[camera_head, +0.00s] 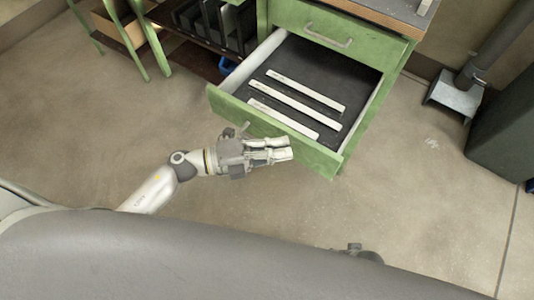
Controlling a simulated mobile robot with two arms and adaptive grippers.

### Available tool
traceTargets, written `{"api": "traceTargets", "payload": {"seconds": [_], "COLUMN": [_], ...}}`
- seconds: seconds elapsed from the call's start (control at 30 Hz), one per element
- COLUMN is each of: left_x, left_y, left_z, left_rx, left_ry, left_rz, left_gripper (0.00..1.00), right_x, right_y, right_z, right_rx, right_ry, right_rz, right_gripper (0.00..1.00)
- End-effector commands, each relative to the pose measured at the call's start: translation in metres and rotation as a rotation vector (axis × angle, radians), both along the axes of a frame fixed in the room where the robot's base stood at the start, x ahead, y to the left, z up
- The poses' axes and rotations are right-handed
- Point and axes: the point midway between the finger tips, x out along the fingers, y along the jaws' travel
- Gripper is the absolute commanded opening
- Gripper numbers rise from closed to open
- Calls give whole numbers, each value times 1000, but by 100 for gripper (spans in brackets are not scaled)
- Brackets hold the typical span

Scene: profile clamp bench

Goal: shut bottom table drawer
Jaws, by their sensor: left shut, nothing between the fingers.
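The bottom table drawer (318,158) has a green front and is pulled far out of the green table. Its dark floor holds several long white strips (294,104). My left gripper (290,154) is shut and empty in front of the drawer front, and its fingers overlap the front's lower edge in the picture. I cannot tell whether they touch it. The gripper hides part of the drawer front, and the drawer's handle is not clearly visible. A small dark part, possibly of my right gripper (357,251), peeks out over my body at the bottom; its fingers are hidden.
The upper drawer (345,32) with a pale handle is shut. A shelf with black upright bins (222,28) stands at the upper left. A grey metal post foot (455,97) and a dark cabinet (508,130) are at the right. The floor around the drawer is clear.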

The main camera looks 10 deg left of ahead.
Motion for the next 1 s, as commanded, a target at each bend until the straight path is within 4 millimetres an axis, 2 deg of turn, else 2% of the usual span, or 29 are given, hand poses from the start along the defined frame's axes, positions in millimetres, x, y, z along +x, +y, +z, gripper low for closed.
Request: {"api": "traceTargets", "payload": {"seconds": [0.53, 0.67, 0.87, 1.0], "left_x": [7, 15, 46, 79], "left_y": [-2, -5, -16, -28], "left_z": [0, 1, 1, 1], "left_rx": [1, 0, 0, -1], "left_ry": [0, -1, -4, -5], "left_rz": [0, 0, 0, 1], "left_gripper": [0, 0, 0, 0], "right_x": [3, 1, -3, -6], "right_y": [0, 0, 0, 0], "right_z": [4, 3, 0, -2], "right_rx": [1, 1, 0, -1], "right_ry": [-6, -2, 6, 18], "right_rz": [-1, -1, -1, -1], "right_gripper": [66, 66, 66, 66]}}
